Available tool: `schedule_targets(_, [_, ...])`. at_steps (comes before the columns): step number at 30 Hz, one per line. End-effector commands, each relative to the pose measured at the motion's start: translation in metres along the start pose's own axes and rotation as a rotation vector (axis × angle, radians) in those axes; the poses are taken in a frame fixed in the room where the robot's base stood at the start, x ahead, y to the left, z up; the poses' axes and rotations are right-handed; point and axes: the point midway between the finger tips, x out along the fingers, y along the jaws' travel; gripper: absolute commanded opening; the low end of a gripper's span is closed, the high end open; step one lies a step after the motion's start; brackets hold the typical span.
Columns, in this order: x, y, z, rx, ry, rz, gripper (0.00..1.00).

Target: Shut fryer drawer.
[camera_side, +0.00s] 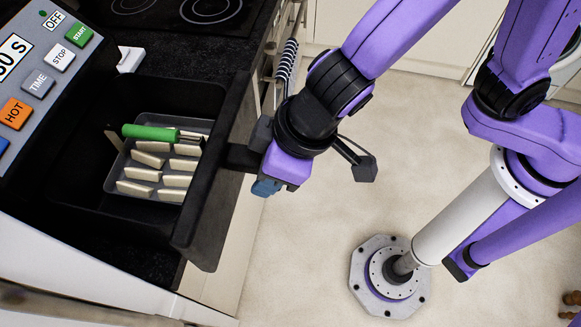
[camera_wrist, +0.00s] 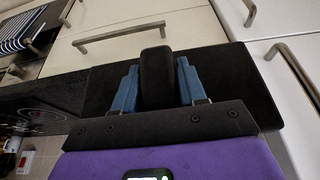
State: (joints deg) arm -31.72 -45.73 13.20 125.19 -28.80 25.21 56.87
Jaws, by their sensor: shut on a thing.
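The black fryer drawer (camera_side: 208,215) is pulled out from the fryer (camera_side: 45,65) on the worktop. Inside it a grey tray (camera_side: 128,172) holds several pale sticks and a green-handled tool (camera_side: 150,132). My gripper (camera_side: 262,168) is at the drawer's front, at its handle. In the wrist view my gripper (camera_wrist: 158,85) has its blue fingers on both sides of the black drawer handle (camera_wrist: 157,75), shut on it. The drawer front (camera_wrist: 98,95) shows behind the handle. The handle's far part is hidden by my gripper in the side view.
A dark hob (camera_side: 200,12) lies behind the fryer. A striped towel (camera_side: 287,62) hangs on the cupboard front beside my arm. Cupboard handles (camera_wrist: 130,33) stick out below the drawer. The pale floor (camera_side: 300,240) is open.

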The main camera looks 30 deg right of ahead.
Motion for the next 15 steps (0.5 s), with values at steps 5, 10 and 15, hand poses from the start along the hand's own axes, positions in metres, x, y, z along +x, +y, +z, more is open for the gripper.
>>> schedule_targets(5, [0.018,0.000,-0.044,0.005,0.003,0.000,0.00])
schedule_targets(10, [0.035,0.001,-0.084,0.003,0.002,0.001,0.00])
schedule_targets(15, [0.050,0.001,-0.119,0.003,0.003,0.000,0.00])
